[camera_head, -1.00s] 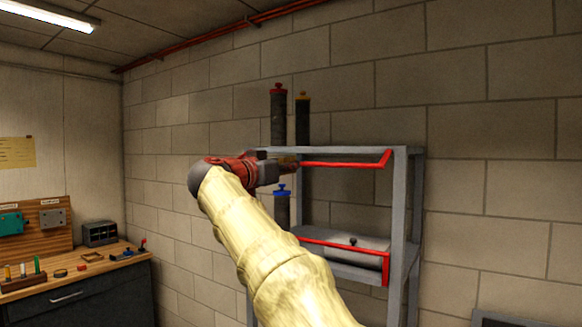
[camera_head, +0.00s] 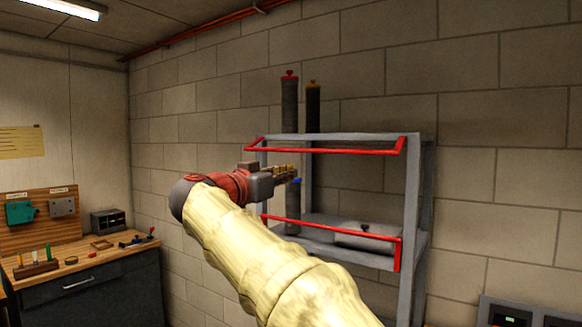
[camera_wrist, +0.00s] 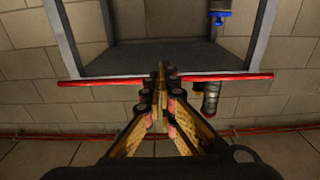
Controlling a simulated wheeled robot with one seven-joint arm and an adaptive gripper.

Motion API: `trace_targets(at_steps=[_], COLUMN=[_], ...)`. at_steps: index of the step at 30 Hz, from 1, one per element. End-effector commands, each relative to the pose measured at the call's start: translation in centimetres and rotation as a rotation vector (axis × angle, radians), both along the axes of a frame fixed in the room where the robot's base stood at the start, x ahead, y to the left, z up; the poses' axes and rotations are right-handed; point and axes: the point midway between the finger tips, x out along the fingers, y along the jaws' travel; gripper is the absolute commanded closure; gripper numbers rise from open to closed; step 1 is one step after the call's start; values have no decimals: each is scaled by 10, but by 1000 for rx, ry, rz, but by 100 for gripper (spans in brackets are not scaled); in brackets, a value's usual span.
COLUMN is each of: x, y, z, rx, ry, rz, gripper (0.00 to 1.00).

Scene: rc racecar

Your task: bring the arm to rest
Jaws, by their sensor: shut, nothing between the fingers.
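My arm reaches up from the bottom of the head view. My gripper (camera_head: 295,172) is in front of the grey shelf rack (camera_head: 412,200), between its upper red rail (camera_head: 350,152) and lower red rail (camera_head: 335,238). The fingers are together with nothing between them. In the wrist view, the gripper (camera_wrist: 162,68) points towards the rack, its fingertips overlapping a red rail (camera_wrist: 105,79). I cannot tell whether they touch it. A blue-capped cylinder (camera_head: 293,208) stands just behind the fingertips in the head view.
Tall cylinders with a red cap (camera_head: 290,105) and a yellow cap (camera_head: 313,105) stand on the rack's top. A grey cylinder (camera_head: 365,238) lies on the lower shelf. A workbench (camera_head: 90,285) stands at left, a panelled unit (camera_head: 520,312) at lower right. Open space lies between bench and rack.

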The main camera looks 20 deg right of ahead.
Motion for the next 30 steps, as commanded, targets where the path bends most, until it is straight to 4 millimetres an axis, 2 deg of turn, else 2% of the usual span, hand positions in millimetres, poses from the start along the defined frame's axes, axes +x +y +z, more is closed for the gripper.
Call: trace_targets(at_steps=[14, 19, 20, 22, 25, 28, 30], x=[0, 5, 9, 19, 23, 8, -14], y=[0, 4, 6, 14, 24, 33, 35], z=[-1, -6, -15, -55, -115, -178, -219], rx=[-6, -79, -90, -110, -118, -109, -90], ry=[8, 131, 181, 330, 528, 733, 866], rz=[-1, 15, 27, 68, 138, 233, 307], gripper=[100, 100, 100, 100, 100, 100, 100])
